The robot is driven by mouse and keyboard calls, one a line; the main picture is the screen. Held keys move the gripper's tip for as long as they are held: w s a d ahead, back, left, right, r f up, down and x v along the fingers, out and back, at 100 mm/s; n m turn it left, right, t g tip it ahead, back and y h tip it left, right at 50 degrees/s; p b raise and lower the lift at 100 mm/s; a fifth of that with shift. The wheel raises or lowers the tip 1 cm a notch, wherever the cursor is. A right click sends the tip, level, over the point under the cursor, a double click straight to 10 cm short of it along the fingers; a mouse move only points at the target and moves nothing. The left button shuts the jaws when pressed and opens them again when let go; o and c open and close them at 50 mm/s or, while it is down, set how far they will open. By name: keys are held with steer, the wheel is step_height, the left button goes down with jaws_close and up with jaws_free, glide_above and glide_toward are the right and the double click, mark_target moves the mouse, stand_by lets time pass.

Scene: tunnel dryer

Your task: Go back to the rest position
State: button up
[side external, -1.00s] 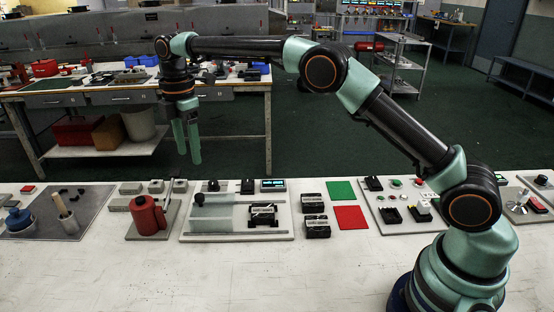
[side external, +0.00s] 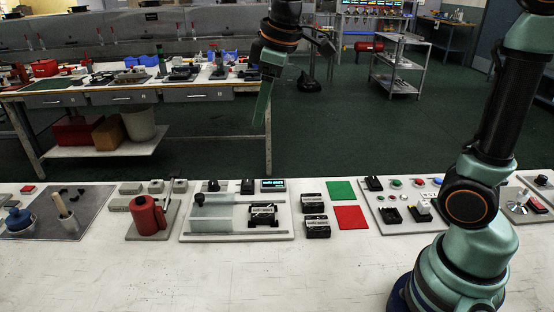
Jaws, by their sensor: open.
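My gripper (side external: 264,98) hangs high in the side external view, well above the near white bench (side external: 150,265), with its pale green fingers pointing down. The fingers overlap in this view, and nothing shows between them. Below it on the bench lies a grey board (side external: 188,226) with a translucent panel and a black block. My arm stands upright at the right, and its upper part is cut off by the top edge of the picture.
On the bench are a red canister (side external: 148,215), black blocks (side external: 316,227), a green square (side external: 341,191), a red square (side external: 351,217) and a button panel (side external: 392,214). A second table (side external: 95,97) stands behind. The bench front is clear.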

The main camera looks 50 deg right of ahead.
steer(key=s+d+f+m+t, duration=0.1)
steer(key=s+d+f+m, duration=0.1)
steer(key=s, duration=0.4)
steer(key=s+d+f+m+t, duration=0.1)
steer(key=s+f+m, duration=0.2)
steer(key=s+m, duration=0.2)
steer(key=shift+s+d+f, duration=0.15)
steer(key=shift+s+d, duration=0.2)
steer(key=shift+s, duration=0.15)
